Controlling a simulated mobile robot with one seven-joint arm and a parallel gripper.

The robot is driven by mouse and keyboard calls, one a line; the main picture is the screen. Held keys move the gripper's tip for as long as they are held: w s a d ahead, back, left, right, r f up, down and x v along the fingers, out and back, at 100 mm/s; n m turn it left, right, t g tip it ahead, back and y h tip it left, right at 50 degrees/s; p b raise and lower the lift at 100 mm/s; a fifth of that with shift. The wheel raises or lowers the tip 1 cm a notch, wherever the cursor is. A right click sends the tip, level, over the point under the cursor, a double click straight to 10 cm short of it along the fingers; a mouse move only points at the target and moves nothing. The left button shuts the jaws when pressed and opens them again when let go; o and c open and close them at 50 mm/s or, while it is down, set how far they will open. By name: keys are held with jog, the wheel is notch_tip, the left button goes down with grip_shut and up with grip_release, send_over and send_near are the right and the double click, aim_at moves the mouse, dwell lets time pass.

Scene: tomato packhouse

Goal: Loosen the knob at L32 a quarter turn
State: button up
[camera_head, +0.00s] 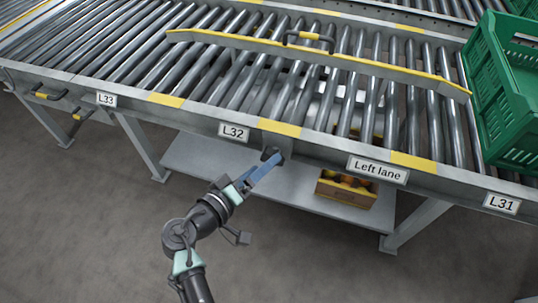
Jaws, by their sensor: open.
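The L32 label (234,133) is a white plate on the side rail of the roller conveyor (310,149). A small dark knob (271,154) sits on the rail's lower edge, right of the label and below a yellow stripe. My gripper (272,165) reaches up from below, with its blue fingers at the knob. It is open. The fingertips overlap the knob in this view, and I cannot tell whether they touch it. The knob is partly hidden by the fingers.
A yellow-edged guide bar (400,73) with a handle lies across the rollers. A green crate (490,95) stands at the right. A box of produce (345,193) sits on the lower shelf (210,165). Labels L33 (106,99), Left lane (378,170) and L31 (501,204) mark the rail.

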jog(key=p+v, duration=0.2)
jog(key=v, duration=0.6)
jog(key=shift+s+a, duration=0.2)
jog(key=shift+s, duration=0.1)
jog(key=w+d+r+m+t+y+p, duration=0.15)
jog(key=w+r, duration=0.25)
jog(key=r, duration=0.6)
jog(key=w+r+m+t+y, duration=0.1)
jog(key=w+r+t+y, duration=0.15)
jog(key=r, duration=0.75)
jog(key=w+d+r+m+t+y+p, duration=0.15)
jog(key=w+r, duration=0.35)
jog(key=r, duration=0.5)
jog(key=s+d+r+t+y, duration=0.1)
jog(key=s+r+t, duration=0.15)
jog(key=r, duration=0.65)
jog(key=s+d+r+t+y, duration=0.1)
jog(key=s+r+t, duration=0.15)
jog(key=r, duration=0.65)
jog(key=s+d+r+t+y, duration=0.25)
jog(key=s+r+t, duration=0.25)
jog(key=s+r, duration=0.9)
notch_tip(320, 180, up, 37)
jog(key=w+p, duration=0.2)
jog(key=p, duration=3.6)
jog(key=shift+w+r+h, duration=0.2)
jog(key=shift+w+h, duration=0.05)
jog(key=shift+h, duration=0.15)
